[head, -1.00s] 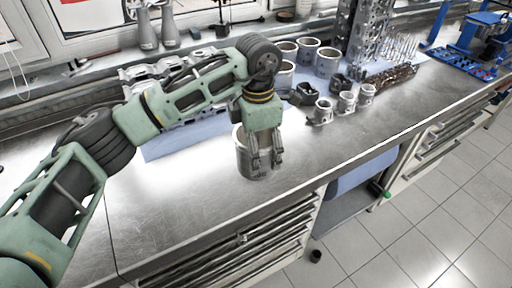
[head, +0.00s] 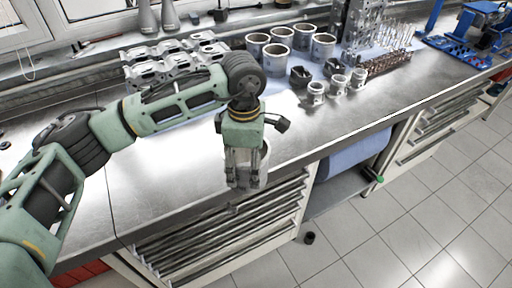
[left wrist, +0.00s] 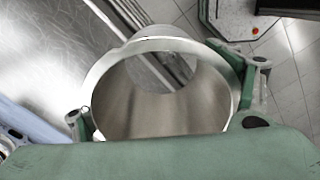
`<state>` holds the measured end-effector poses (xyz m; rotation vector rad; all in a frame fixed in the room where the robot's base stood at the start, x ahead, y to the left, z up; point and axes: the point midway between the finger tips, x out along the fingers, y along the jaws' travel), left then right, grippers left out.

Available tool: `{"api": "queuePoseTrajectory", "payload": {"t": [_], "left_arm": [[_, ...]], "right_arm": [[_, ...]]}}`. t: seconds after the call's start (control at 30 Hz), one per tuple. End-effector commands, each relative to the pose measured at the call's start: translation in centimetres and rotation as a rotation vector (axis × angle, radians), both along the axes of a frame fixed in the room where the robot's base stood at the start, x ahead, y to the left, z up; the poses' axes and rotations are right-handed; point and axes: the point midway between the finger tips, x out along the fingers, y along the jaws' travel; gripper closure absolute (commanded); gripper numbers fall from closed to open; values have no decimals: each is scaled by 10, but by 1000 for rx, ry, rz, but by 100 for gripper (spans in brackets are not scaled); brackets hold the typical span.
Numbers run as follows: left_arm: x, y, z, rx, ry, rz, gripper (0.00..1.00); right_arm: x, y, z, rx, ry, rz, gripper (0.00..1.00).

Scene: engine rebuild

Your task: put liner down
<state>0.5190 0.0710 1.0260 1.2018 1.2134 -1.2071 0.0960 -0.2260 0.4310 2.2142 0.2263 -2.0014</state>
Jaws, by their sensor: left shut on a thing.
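My left gripper (head: 244,182) is shut on a grey metal cylinder liner (head: 263,163). The liner shows beside and behind the fingers in the head view, close to the bench's front edge; I cannot tell whether it touches the bench (head: 180,184). In the left wrist view the liner (left wrist: 101,78) is an open ring seen down its bore, with a finger on each side of it. Several similar liners (head: 303,37) stand upright at the back of the bench. My right gripper is not in view.
Small pistons (head: 317,93) and dark parts (head: 300,75) stand to the right of my arm. Metal castings (head: 150,68) lie at the back left. Drawers (head: 215,238) and tiled floor (head: 400,235) lie below the front edge. Bare steel bench shows left of the gripper.

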Motion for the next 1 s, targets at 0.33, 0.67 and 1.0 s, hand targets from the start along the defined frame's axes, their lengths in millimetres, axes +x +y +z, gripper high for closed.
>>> {"api": "queuePoseTrajectory", "payload": {"t": [0.33, 0.67, 1.0], "left_arm": [[-83, 58, -64, -3, 6, -699, 81], [-151, 103, -117, -6, 1, -1321, 81], [-178, 116, -138, -11, -8, -1593, 81]], "right_arm": [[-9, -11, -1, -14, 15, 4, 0], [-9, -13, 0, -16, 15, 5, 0], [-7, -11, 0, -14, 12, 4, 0]]}}
